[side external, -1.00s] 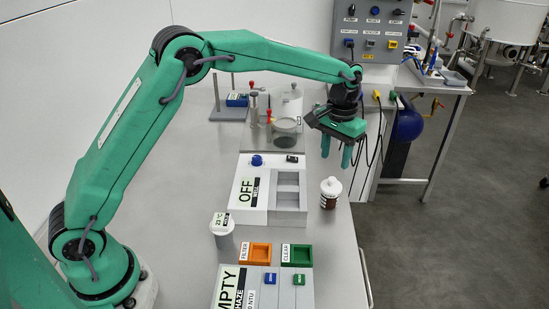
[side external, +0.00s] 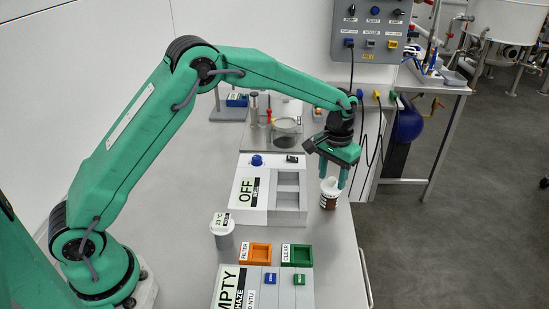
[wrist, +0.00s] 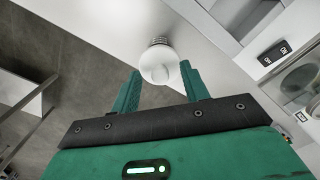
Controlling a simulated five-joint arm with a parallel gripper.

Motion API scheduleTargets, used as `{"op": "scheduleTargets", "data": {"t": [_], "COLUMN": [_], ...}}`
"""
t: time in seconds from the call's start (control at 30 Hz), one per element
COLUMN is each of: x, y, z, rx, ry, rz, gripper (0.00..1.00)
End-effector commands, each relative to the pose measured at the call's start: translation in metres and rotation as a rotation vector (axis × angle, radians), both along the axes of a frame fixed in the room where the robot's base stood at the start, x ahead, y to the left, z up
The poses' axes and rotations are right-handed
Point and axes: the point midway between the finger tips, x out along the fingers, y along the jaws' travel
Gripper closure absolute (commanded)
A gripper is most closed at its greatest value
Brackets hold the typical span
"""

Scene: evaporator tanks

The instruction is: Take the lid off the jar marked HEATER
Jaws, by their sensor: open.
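The OFF box (side external: 250,190) with its grey recess is left of the jar. The bench's right edge is close to the jar.

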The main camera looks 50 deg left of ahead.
Motion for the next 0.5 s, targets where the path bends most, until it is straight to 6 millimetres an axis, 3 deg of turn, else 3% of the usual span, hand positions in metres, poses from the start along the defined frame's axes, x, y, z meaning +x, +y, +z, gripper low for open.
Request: {"op": "scheduleTargets", "data": {"t": [0.5], "x": [-0.0001], "y": [0.0001], "z": [-0.0011], "rx": [0.0], "ry": [0.0], "rz": [0.0], "gripper": [0.55]}}
